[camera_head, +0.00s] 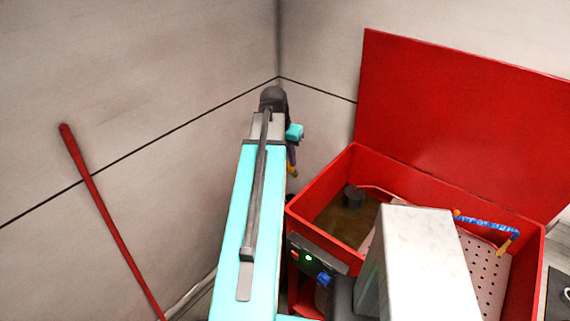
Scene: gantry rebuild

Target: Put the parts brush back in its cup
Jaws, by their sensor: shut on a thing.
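My arm reaches up and away, and its far end bends down beside the back wall corner. My gripper (291,156) shows only as a small dark part below the wrist, largely hidden by the arm. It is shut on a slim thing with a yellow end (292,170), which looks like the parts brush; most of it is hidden. This hangs left of the red washer basin, outside its rim in the picture. A short dark grey cylinder (353,196) stands in the basin's back left; it may be the cup, but I cannot tell.
The red basin (322,184) has its red lid (460,115) standing open behind it. A perforated shelf (490,280) and a blue segmented hose (487,223) with orange ends are at right. A pale block (425,265) hides the front middle. A red pole (105,210) leans at left.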

